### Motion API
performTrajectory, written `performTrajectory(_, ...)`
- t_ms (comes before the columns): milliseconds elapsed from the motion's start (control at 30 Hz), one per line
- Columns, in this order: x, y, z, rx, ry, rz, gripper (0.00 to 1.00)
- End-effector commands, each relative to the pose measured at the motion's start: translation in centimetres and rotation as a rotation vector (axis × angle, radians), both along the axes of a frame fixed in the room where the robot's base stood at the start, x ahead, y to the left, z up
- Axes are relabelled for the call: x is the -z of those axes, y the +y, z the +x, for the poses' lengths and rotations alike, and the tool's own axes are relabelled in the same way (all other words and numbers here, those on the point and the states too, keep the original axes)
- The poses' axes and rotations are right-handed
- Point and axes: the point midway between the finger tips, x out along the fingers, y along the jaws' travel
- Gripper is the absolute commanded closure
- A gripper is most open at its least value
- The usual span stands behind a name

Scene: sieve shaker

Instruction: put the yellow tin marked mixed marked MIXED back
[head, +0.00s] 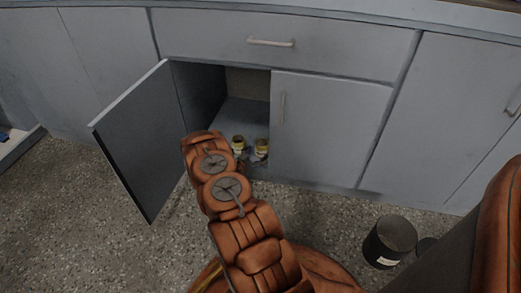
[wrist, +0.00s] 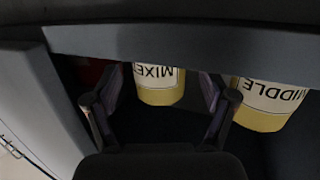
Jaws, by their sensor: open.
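The yellow tin marked MIXED (wrist: 158,92) has a white label, which reads upside down in the wrist view. It stands between the spread fingers of my gripper (wrist: 160,80), which is open. I cannot tell whether either finger touches it. A second yellow tin, marked MIDDLE (wrist: 262,118), is just right of the right finger. In the head view two yellow tins, a left one (head: 239,144) and a right one (head: 261,148), stand in the open cabinet (head: 240,112); their labels are too small to read.
The cabinet's left door (head: 145,140) stands wide open beside my arm. The right door (head: 325,125) and the drawer (head: 290,45) are shut. A dark red thing (wrist: 90,72) shows left of the fingers. A black bin (head: 388,242) stands on the speckled floor at right.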

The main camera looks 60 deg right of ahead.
Motion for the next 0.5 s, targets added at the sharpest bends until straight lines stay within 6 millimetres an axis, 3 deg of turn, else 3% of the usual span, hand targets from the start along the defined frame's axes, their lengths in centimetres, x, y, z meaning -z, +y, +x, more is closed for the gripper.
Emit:
performTrajectory(200, -0.8, 3.9, 0.2, -0.003, 0.001, 0.002, 0.17)
performTrajectory(500, -1.3, 7.4, 0.3, 0.0, 0.0, -0.001, 0.17)
